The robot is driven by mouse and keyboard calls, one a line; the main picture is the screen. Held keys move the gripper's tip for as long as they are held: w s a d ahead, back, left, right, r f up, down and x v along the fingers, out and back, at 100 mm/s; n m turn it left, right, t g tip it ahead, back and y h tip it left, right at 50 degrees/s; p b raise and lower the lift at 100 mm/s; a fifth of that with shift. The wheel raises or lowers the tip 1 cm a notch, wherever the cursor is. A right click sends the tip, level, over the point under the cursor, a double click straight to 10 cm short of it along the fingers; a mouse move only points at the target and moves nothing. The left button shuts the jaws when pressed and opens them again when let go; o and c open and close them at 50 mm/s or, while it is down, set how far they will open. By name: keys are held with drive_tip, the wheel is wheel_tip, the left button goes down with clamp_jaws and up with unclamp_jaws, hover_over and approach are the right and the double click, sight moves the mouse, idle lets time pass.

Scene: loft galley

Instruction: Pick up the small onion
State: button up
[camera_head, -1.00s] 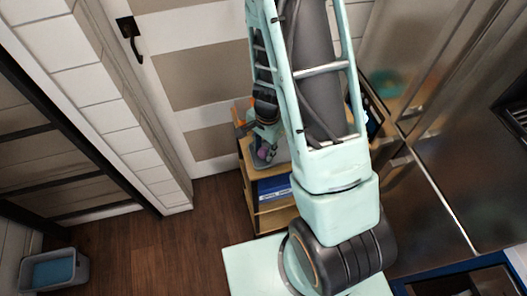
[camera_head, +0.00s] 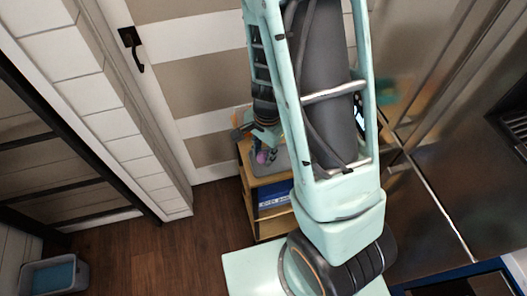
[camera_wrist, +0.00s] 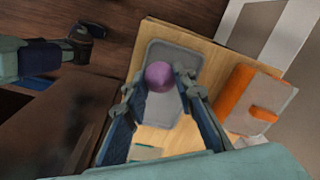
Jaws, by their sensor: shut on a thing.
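The small onion (camera_wrist: 158,76) is purple and round. In the wrist view it sits between the fingertips of my gripper (camera_wrist: 156,84), which is shut on it. Behind it is a grey tray (camera_wrist: 190,52) on a wooden shelf top (camera_wrist: 212,62). I cannot tell whether the onion touches the tray. In the head view the onion (camera_head: 262,157) is a small purple spot at my gripper (camera_head: 264,152), above the shelf unit (camera_head: 247,160), partly hidden by my arm.
An orange and grey object (camera_wrist: 250,100) lies on the shelf top beside the tray. A blue box (camera_head: 274,200) sits on a lower shelf. A striped door (camera_head: 200,85) stands behind. A grey bin (camera_head: 55,276) is on the floor at the left, with open floor between.

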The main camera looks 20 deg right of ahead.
drive_tip(key=shift+s+a+r+b, duration=1.5)
drive_tip(key=shift+s+r+b, duration=1.7)
drive_tip(key=shift+s+b, duration=2)
drive_tip(key=w+d+f, duration=0.3)
drive_tip(key=w+d, duration=2.6)
drive_tip(key=d, duration=0.3)
drive_tip(key=shift+w+d+b, duration=0.2)
drive_tip(key=shift+d+b, duration=0.1)
drive_tip(key=shift+d, duration=0.05)
drive_tip(key=shift+f, duration=0.1)
